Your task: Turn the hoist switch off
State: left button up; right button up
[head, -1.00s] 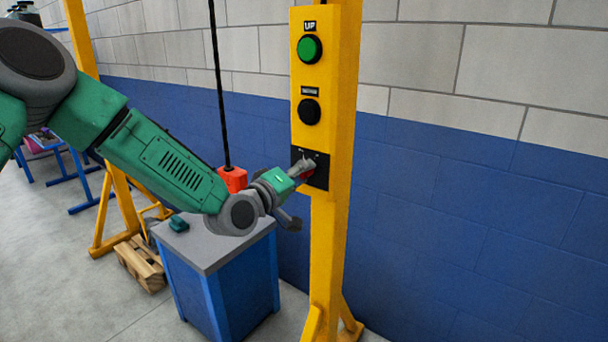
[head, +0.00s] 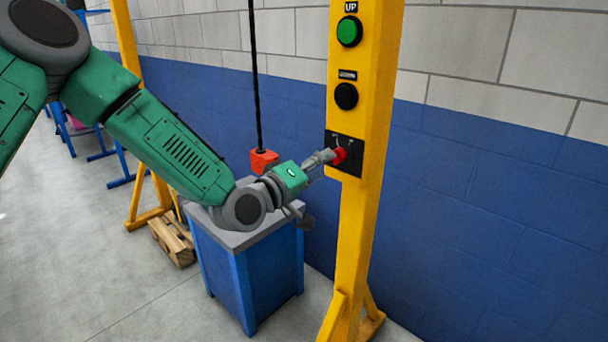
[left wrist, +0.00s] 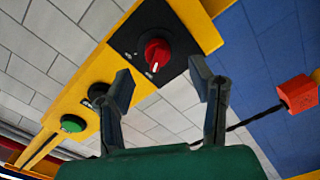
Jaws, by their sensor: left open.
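The hoist switch is a red rotary knob (head: 340,155) on a black plate (head: 347,168) low on the yellow post. In the left wrist view the red knob (left wrist: 158,54) shows a white mark and lies beyond and between my fingertips. My left gripper (head: 328,157) is at the plate's left side, close to the knob. In the left wrist view the left gripper (left wrist: 163,80) has its two fingers spread apart, with nothing between them. I cannot tell from the head view whether a finger touches the knob. My right gripper is not in view.
A green UP button (head: 349,31) and a black button (head: 346,96) sit above the switch on the yellow post (head: 372,130). A red block (head: 264,161) hangs on a black cable over a blue cabinet (head: 245,275). A wooden pallet (head: 172,240) lies behind.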

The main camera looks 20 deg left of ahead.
pick_arm(q)
jog(key=v, duration=0.6)
jog(key=shift+a, duration=0.2)
jog(key=shift+s+f, duration=0.1)
